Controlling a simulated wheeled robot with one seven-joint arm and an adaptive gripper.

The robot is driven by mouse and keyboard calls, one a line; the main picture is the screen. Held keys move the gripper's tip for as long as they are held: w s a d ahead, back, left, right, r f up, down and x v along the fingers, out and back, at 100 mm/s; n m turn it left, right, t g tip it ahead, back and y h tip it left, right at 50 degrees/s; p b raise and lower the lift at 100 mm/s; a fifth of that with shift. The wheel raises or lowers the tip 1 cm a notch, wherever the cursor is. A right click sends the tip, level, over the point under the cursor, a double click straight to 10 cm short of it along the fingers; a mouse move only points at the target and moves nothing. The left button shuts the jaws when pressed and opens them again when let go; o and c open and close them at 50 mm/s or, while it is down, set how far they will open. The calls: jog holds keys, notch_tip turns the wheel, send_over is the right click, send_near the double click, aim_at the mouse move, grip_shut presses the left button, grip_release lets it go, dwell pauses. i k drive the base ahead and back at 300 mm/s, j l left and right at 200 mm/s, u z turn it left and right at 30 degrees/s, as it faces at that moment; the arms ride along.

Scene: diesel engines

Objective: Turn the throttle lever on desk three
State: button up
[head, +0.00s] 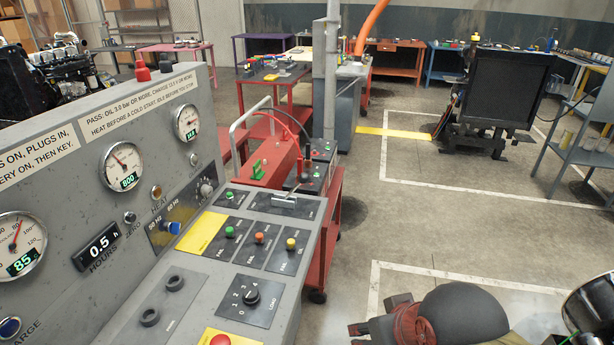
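A grey engine control desk (205,282) fills the left and middle of the head view. No desk number is readable. On its far end, a short metal bar-shaped lever (285,200) lies across a dark plate; it looks like a throttle lever, but its label is too small to read. A black rotary knob (252,296) marked LOAD sits nearer, on a numbered plate. Dark rounded parts of my arm show at bottom right, with what looks like my gripper (378,325) at the lower edge. It is apart from the desk and lever.
Green, orange and yellow buttons (259,238) sit between lever and knob; a red button (220,340) is at the near edge. Gauges (122,166) fill the upright panel. A red cart (322,235) stands behind the desk. The floor to the right (420,235) is clear.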

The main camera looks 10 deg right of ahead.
aim_at(304, 178)
jog(key=i+l+z, duration=0.1)
jog(key=i, duration=0.45)
jog(key=i+l+z, duration=0.1)
jog(key=i, duration=0.4)
jog(key=l, duration=0.1)
